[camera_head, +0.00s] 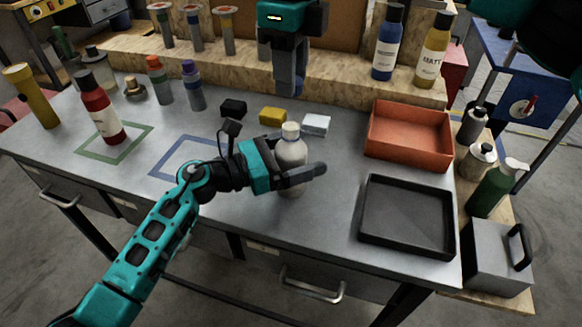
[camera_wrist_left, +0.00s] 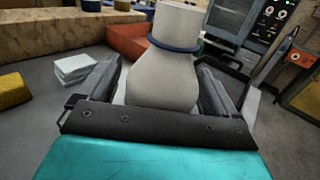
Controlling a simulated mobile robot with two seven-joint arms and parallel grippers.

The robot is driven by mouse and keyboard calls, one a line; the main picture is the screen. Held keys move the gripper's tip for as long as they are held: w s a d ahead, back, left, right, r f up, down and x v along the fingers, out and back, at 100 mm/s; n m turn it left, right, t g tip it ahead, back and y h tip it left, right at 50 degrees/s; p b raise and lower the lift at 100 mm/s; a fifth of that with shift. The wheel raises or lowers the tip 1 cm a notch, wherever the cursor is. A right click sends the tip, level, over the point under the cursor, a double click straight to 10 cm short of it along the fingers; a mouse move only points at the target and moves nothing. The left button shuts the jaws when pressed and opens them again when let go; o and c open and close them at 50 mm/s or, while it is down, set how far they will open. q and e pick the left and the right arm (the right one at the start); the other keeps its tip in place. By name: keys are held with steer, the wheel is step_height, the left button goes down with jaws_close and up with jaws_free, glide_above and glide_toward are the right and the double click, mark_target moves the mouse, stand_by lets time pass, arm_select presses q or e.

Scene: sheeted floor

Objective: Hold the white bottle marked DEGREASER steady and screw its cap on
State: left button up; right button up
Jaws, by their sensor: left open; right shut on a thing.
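The white bottle (camera_head: 291,152) stands upright on the grey bench; its label is not readable. In the left wrist view the bottle (camera_wrist_left: 165,80) shows a pale neck with a blue ring. My left gripper (camera_head: 300,178) is open, with its fingers on either side of the bottle's body; the left wrist view shows the gripper (camera_wrist_left: 165,88) not closed on it. My right gripper (camera_head: 289,90) points down above and behind the bottle, apart from it. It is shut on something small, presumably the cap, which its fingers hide.
An orange tray (camera_head: 408,141) and a black tray (camera_head: 405,222) lie to the right. A blue outline (camera_head: 168,165) is empty.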

arm_select(q)
steer(key=shift+c, duration=0.3)
steer(key=c, duration=1.4)
steer(key=shift+c, duration=0.2)
arm_select(e)
glide_above(290, 126)
steer(key=shift+f, duration=2.5)
steer(key=shift+f, duration=0.85)
steer(key=shift+f, duration=0.6)
